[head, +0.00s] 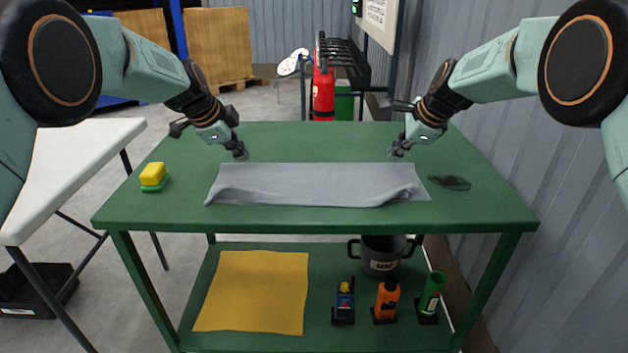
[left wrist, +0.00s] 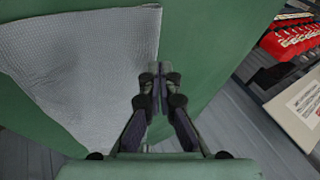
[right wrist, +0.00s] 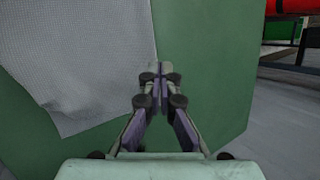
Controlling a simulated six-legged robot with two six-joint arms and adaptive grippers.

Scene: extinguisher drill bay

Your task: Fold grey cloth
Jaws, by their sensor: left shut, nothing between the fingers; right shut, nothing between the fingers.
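The grey cloth (head: 310,183) lies on the green table top as a wide, shallow strip, with a raised, rumpled fold along its near edge, bulging most at the right near corner. My left gripper (head: 241,154) is shut and empty just beyond the cloth's far edge, towards its left end. In the left wrist view its fingertips (left wrist: 158,72) are beside the cloth (left wrist: 85,70). My right gripper (head: 396,154) is shut and empty just beyond the far edge near the right end. In the right wrist view its fingertips (right wrist: 162,73) are beside the cloth (right wrist: 85,60).
A yellow and green sponge (head: 153,176) sits at the table's left. A dark patch (head: 450,182) lies right of the cloth. The lower shelf holds a yellow cloth (head: 252,291), a dark pot (head: 381,256) and several bottles. A corrugated wall (head: 540,150) stands close on the right.

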